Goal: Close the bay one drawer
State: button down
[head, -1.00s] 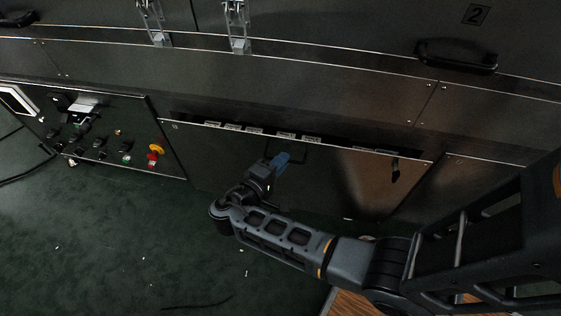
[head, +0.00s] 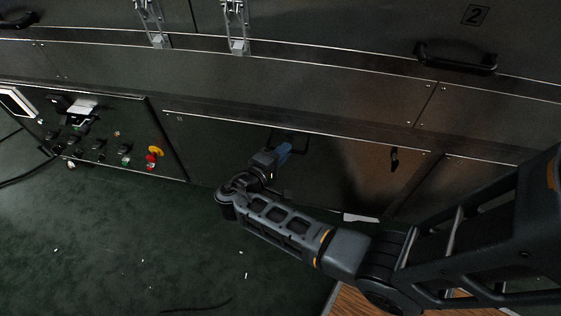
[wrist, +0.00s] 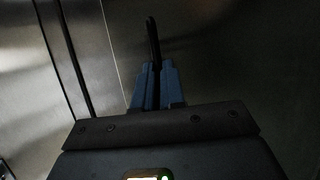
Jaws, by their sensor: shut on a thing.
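The bay one drawer (head: 230,147) is a wide dark metal front below the dryer body. Its top edge now lies close against the panel above, and no opening shows along it. My gripper (head: 284,153) is at the middle of the drawer front, its blue fingers shut on the drawer's black handle (head: 291,139). In the wrist view the blue fingers (wrist: 154,85) close on the dark handle bar (wrist: 152,40), which stands out from the metal front. Part of the handle is hidden by the fingers.
A control panel (head: 105,135) with knobs and a red-and-yellow button is left of the drawer. A black latch (head: 394,158) sits at the drawer's right. A door handle (head: 456,58) is above right. Green floor (head: 130,230) in front is mostly clear.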

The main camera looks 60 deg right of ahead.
jog(key=shift+w+d, duration=0.1)
jog(key=shift+d, duration=0.05)
jog(key=c, duration=1.2)
grip_release()
jog(key=shift+c, duration=0.2)
jog(key=a+r, duration=0.1)
jog(key=a, duration=0.6)
jog(key=shift+w+a+r+p, duration=0.2)
jog(key=shift+a+p, duration=0.1)
jog(key=shift+p, duration=0.1)
